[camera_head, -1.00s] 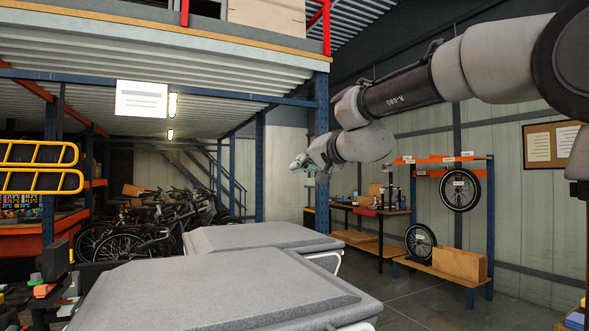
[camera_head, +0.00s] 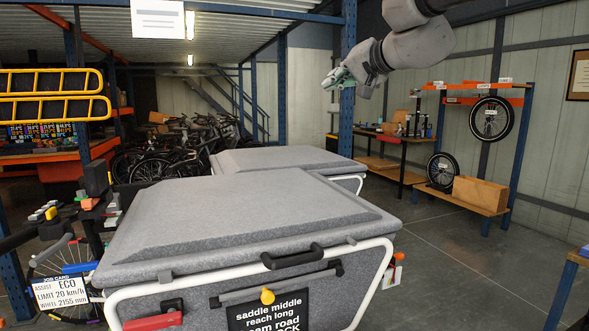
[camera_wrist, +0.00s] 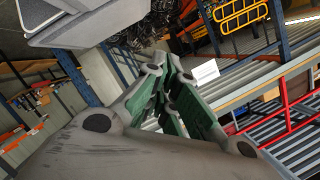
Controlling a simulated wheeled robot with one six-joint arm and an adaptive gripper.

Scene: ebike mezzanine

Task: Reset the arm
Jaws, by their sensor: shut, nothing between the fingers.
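My gripper (camera_head: 337,80) is raised at the upper middle of the head view, in front of a blue post and above the far grey box. In the wrist view my gripper (camera_wrist: 178,88) shows its green-padded fingers close together, with nothing between them. My arm (camera_head: 405,45) comes in from the top edge of the head view. The gripper touches nothing that I can see.
Two grey lidded boxes, the near one (camera_head: 240,225) and the far one (camera_head: 285,160), fill the centre. A workbench (camera_head: 395,137) and a wheel rack (camera_head: 518,150) stand at right. Yellow rails (camera_head: 50,108) are at left. Floor (camera_head: 470,260) is clear at right.

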